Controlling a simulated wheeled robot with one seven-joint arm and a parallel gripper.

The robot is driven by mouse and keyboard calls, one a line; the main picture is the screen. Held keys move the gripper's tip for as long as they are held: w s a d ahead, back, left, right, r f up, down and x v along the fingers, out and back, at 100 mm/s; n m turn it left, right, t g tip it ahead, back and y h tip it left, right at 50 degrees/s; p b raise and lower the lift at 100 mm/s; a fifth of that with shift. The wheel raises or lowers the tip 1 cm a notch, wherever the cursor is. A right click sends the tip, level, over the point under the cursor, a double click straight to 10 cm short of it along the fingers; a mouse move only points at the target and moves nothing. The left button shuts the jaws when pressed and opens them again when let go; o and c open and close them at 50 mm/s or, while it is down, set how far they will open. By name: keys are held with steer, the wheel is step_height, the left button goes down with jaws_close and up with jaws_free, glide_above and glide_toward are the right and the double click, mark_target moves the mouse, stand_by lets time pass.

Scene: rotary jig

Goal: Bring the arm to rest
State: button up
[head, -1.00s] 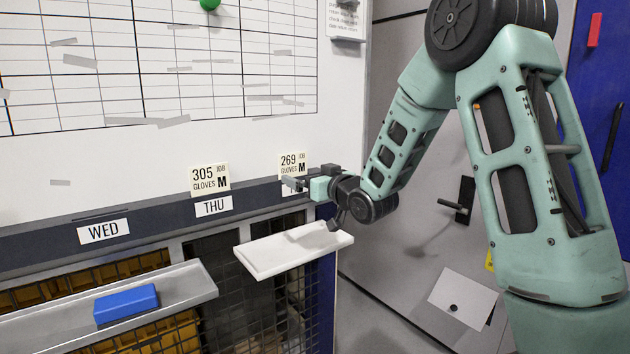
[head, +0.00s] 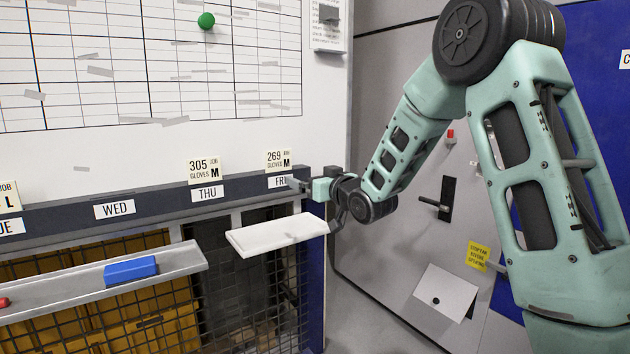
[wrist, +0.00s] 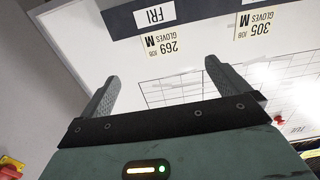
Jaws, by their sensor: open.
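My gripper (head: 300,184) is at the end of my green arm, in front of the dark label rail near the FRI label (head: 279,181). In the wrist view my gripper (wrist: 160,85) shows two grey fingers spread wide with nothing between them. The card "269 gloves M" (head: 279,160) stands above the FRI label; it also shows in the wrist view (wrist: 163,46) beyond the fingers. The card "305 gloves M" (head: 204,168) stands above the THU label (head: 207,194). No contact between the gripper and the cards is visible.
A grey tray ledge (head: 60,298) at left holds a blue block (head: 130,270). The whiteboard (head: 120,150) stands behind, with a green magnet (head: 206,20). A grey door with a black handle (head: 436,203) is at right.

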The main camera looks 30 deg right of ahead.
stand_by(0.3)
steer(key=s+a+f+n+g+y, duration=0.1)
steer(key=s+a+f+g, duration=0.25)
steer(key=a, duration=0.45)
steer(key=s+a+f+n+g+y, duration=0.1)
steer(key=s+a+f+g, duration=0.25)
steer(key=a, duration=0.45)
steer(key=s+a+f+n+g, duration=0.1)
steer(key=s+a+f+g, duration=0.1)
steer(key=s+a, duration=0.35)
steer(key=s+a+f+n+g, duration=0.1)
steer(key=s+a+f+g, duration=0.1)
steer(key=s, duration=0.6)
steer(key=s+a+f+n+g, duration=0.1)
steer(key=s+a+f+g, duration=0.15)
steer(key=s, duration=0.35)
steer(key=s+n+g+h, duration=0.2)
steer(key=s+g, duration=0.2)
steer(key=s, duration=1.2)
step_height(320, 180, up, 15)
steer(key=p, duration=1.5)
steer(key=shift+s+a, duration=0.25)
steer(key=shift+a, duration=0.05)
steer(key=shift+f+g, duration=0.1)
steer(key=shift+g, duration=0.15)
